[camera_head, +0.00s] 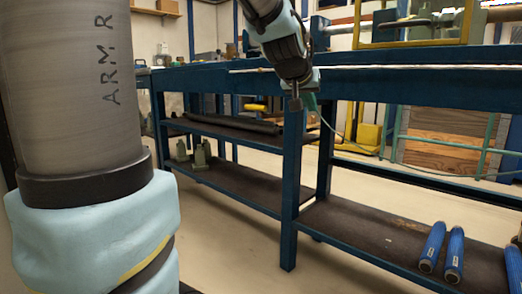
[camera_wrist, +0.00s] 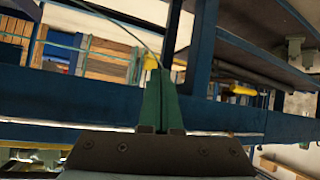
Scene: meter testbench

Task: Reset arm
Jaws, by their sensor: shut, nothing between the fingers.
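My gripper (camera_head: 296,103) hangs at the top middle of the head view, in front of the front edge of the blue workbench (camera_head: 400,84). It also shows in the wrist view (camera_wrist: 160,82), where its two green fingers are together with nothing between them. The wrist view is tilted, with the blue bench frame behind the fingers. My arm comes down from the top of the head view to the gripper, and a large part of it fills the left side.
The bench has dark lower shelves (camera_head: 345,225). Blue cylinders (camera_head: 454,255) lie on the lower right shelf, and grey-green fittings (camera_head: 200,155) stand on the left one. A yellow frame (camera_head: 412,44) stands on the bench top. The floor (camera_head: 235,240) in front is clear.

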